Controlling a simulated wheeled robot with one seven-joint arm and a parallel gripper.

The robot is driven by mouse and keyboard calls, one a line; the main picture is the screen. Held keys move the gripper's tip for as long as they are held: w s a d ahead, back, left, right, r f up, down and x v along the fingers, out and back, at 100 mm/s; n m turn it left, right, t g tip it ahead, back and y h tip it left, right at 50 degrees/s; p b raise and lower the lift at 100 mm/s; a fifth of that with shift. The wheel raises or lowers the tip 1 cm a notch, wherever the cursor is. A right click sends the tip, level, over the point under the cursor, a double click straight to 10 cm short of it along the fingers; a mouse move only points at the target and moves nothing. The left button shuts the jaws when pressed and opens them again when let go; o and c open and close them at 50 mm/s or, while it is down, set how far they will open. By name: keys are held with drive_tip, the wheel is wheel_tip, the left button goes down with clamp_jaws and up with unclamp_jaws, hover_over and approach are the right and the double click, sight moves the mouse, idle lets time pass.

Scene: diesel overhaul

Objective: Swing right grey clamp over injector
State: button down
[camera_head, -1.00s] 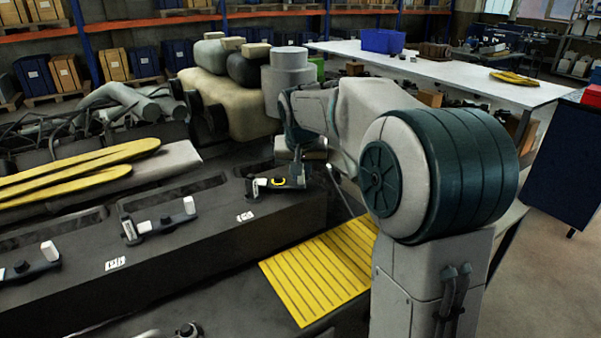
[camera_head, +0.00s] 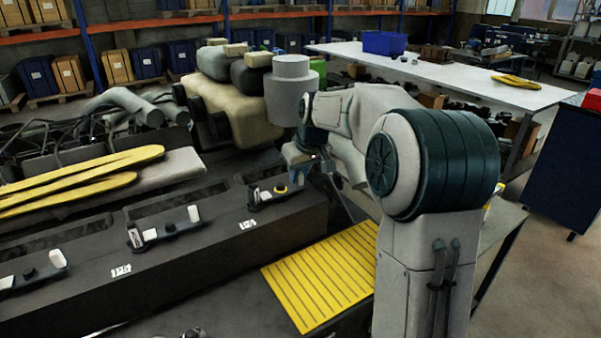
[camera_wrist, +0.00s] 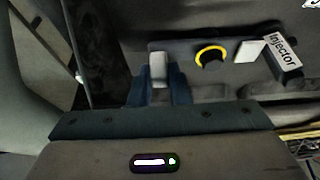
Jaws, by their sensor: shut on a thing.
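The right clamp is a dark bar (camera_wrist: 180,47) with a yellow-ringed pivot (camera_wrist: 210,57) and an upright light grey handle (camera_wrist: 158,68) at its left end in the wrist view. My gripper (camera_wrist: 158,90) has its blue fingers on either side of this handle, shut on it. The injector (camera_wrist: 286,66), a dark block with a white name label, is beyond the pivot, beside a pale block (camera_wrist: 250,49). I cannot tell whether the bar's end covers it. In the head view, my gripper (camera_head: 298,160) is at the right end of the clamp, whose yellow ring (camera_head: 281,190) shows.
Two similar clamps (camera_head: 168,228) (camera_head: 30,273) with pale handles stand further left on the dark engine block (camera_head: 205,265). A yellow ribbed mat (camera_head: 320,280) lies in front. Yellow strips (camera_head: 80,175) and pipes are behind on the left.

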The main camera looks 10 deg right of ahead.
drive_tip(key=shift+r, duration=0.1)
drive_tip(key=c, duration=1.4)
unclamp_jaws()
drive_tip(key=shift+w, duration=0.1)
drive_tip(key=shift+o, duration=0.2)
drive_tip(key=b+v, duration=0.1)
drive_tip(key=v, duration=1.2)
drive_tip(key=shift+s+r, duration=0.25)
drive_tip(key=shift+r, duration=0.1)
drive_tip(key=shift+d, duration=0.1)
drive_tip(key=s+a+f+m, duration=0.1)
drive_tip(key=s+f, duration=0.5)
drive_tip(key=s, duration=0.3)
drive_tip(key=s+a+f+m+h, duration=0.1)
drive_tip(key=s+f, duration=0.5)
drive_tip(key=s, duration=0.4)
drive_tip(key=s+a+f+m+g, duration=0.1)
drive_tip(key=s+f, duration=0.5)
drive_tip(key=s, duration=0.4)
drive_tip(key=shift+a+f+m, duration=0.15)
drive_tip(key=shift+a+m, duration=0.05)
drive_tip(key=shift+m, duration=0.2)
